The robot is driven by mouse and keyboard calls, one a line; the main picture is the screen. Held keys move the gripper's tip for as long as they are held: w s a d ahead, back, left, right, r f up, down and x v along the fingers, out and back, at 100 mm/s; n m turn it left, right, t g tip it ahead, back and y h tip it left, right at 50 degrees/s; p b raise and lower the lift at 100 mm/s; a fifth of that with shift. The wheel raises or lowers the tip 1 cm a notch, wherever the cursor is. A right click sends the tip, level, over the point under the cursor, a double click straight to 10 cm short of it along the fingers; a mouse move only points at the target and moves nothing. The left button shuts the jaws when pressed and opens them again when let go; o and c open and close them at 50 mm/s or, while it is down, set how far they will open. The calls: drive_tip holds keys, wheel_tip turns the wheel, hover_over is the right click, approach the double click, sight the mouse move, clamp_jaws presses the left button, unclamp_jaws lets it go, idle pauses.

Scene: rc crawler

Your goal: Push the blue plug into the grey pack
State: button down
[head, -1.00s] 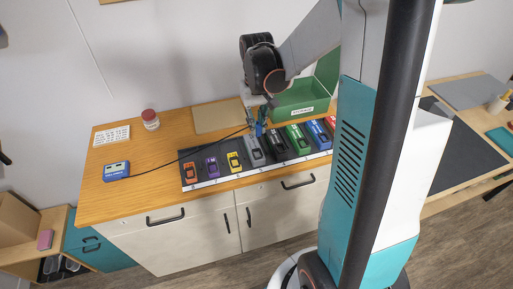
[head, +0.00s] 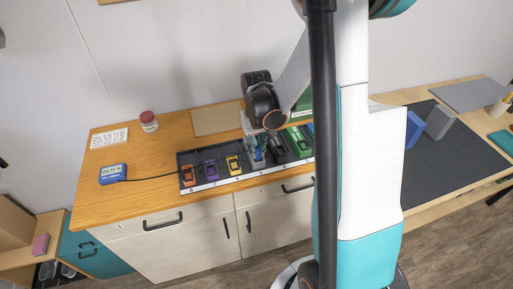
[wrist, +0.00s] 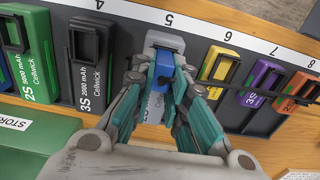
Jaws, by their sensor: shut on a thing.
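The grey pack (wrist: 165,40) stands in the slot marked 5 in the wrist view. In the head view it is mostly hidden behind my gripper (head: 259,153). The blue plug (wrist: 164,66) is between my fingertips (wrist: 167,84) in the wrist view, and my gripper is shut on it. The plug is down at the grey pack's top, in line with it and seemingly touching. The fingers hide how deep it sits. A black cable (head: 150,176) runs from the plug to the blue meter (head: 112,173), whose screen is lit with a reading.
A dark rack holds the packs in a row. A black pack (wrist: 92,60) and a yellow pack (wrist: 220,70) stand either side of the grey one. A green storage box (wrist: 35,145) is behind. A red-lidded jar (head: 149,121) stands at the back left.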

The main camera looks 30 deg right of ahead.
sight(257, 146)
drive_tip(key=shift+f, duration=0.2)
drive_tip(key=shift+s+a+f+b, duration=0.1)
drive_tip(key=shift+s+f+b, duration=0.3)
drive_tip(key=shift+b, duration=0.3)
drive_tip(key=c, duration=1.6)
unclamp_jaws()
drive_tip(key=shift+w+f, duration=0.25)
drive_tip(key=shift+w, duration=0.1)
drive_tip(key=shift+s+r, duration=0.1)
drive_tip(key=shift+r, duration=0.05)
drive_tip(key=shift+r, duration=0.15)
drive_tip(key=shift+r+p, duration=0.35)
drive_tip(key=shift+p, duration=0.2)
wheel_tip(257, 146, up, 12)
drive_tip(key=p, duration=0.3)
drive_tip(key=shift+r, duration=0.25)
